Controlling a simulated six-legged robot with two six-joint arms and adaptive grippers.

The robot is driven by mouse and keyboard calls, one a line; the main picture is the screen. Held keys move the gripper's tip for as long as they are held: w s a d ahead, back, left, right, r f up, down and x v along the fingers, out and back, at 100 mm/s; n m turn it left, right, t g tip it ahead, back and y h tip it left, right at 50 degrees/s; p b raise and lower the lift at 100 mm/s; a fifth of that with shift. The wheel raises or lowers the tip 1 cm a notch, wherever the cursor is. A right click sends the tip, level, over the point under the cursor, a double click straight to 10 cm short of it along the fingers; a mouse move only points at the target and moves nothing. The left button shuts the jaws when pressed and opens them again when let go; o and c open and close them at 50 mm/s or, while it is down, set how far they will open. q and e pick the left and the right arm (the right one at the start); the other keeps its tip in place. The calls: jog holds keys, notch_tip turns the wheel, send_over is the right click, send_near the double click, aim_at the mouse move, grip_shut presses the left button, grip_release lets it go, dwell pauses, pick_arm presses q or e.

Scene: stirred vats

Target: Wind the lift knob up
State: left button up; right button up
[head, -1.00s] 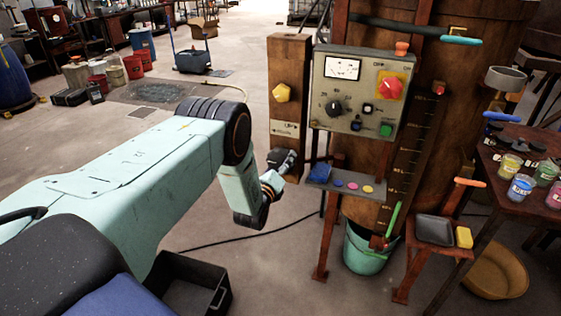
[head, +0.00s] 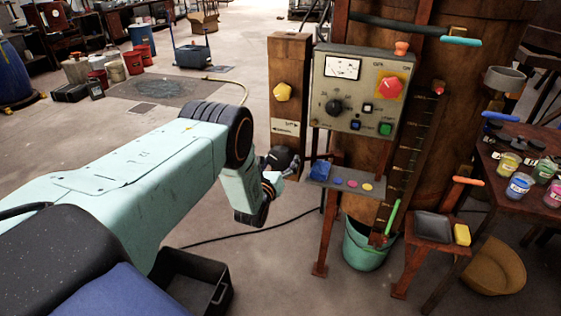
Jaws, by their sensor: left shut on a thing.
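A wooden post (head: 290,62) stands left of the control panel, with a yellow knob (head: 283,92) on its upper front. Below that, a white label (head: 285,127) carries arrows and print too small to read. My left gripper (head: 289,165) is at the post's lower front, under the label. It is shut on what looks like the dark lift knob (head: 279,156), which the fingers and wrist partly hide. How far the knob is turned cannot be told. My right gripper is not in view.
The grey control panel (head: 330,116) with a gauge and red knob is close on the right. A small shelf (head: 320,176) with coloured discs juts out below it. A green bucket (head: 366,250) and a black crate (head: 185,288) stand on the floor.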

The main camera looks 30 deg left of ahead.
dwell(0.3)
pick_arm(q)
jog(key=o, duration=1.1)
jog(key=shift+c, duration=0.2)
jog(key=v, duration=1.2)
jog(key=shift+x, duration=6.05)
jog(key=shift+s, duration=0.1)
